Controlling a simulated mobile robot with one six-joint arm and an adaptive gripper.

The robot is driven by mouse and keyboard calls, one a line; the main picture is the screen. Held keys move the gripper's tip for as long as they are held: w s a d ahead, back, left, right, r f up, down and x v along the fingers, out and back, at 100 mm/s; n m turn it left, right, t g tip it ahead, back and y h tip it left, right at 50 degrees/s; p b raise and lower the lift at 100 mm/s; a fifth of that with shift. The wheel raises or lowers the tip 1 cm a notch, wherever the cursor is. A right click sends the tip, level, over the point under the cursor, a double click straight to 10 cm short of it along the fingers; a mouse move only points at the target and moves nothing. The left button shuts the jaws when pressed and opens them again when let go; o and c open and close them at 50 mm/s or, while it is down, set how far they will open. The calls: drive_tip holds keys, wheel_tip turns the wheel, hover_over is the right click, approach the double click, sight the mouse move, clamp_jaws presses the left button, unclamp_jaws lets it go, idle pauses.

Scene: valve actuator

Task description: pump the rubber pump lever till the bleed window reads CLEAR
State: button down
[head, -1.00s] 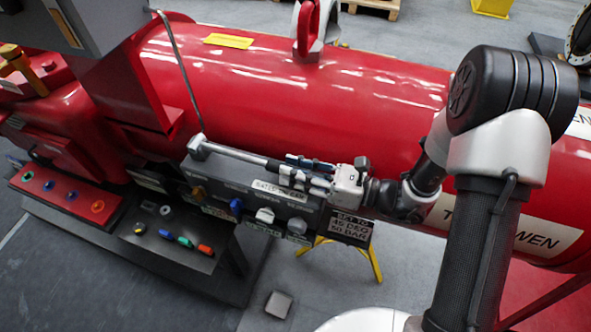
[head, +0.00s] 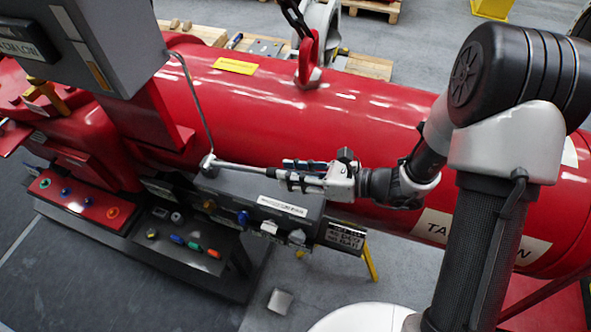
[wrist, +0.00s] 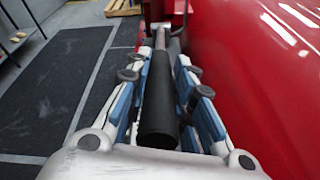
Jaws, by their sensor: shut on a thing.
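The pump lever (head: 238,168) is a metal rod that runs from a pivot on a grey control box (head: 222,182) to my gripper (head: 295,173). Its black rubber grip (wrist: 159,98) lies lengthwise between the blue-padded fingers in the wrist view, where my gripper (wrist: 160,75) is shut on it. The lever is held above the box top, with a gap to the white label (head: 282,206). I cannot make out the bleed window or any reading on it.
A red cylinder (head: 260,105) runs behind the lever. Several coloured knobs, including a blue one (head: 242,217), line the box front. A setting sign (head: 346,236) hangs at its right end. A grey cabinet (head: 95,40) overhangs at upper left.

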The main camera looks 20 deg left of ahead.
drive_tip(key=shift+h, duration=0.6)
drive_tip(key=r+p, duration=0.2)
drive_tip(key=a+r+p, duration=0.1)
drive_tip(key=r, duration=0.1)
drive_tip(key=shift+a+p, duration=0.1)
drive_tip(key=shift+p, duration=0.25)
drive_tip(key=shift+w+a+r+h+p, duration=0.1)
drive_tip(key=shift+a+r+h+p, duration=0.25)
drive_tip(key=shift+r+p, duration=0.35)
drive_tip(key=shift+f, duration=0.2)
drive_tip(key=c, duration=1.4)
unclamp_jaws()
drive_tip(key=shift+f, duration=0.15)
drive_tip(key=shift+o, duration=0.2)
drive_tip(key=shift+d, duration=0.1)
drive_tip(key=v, duration=1.2)
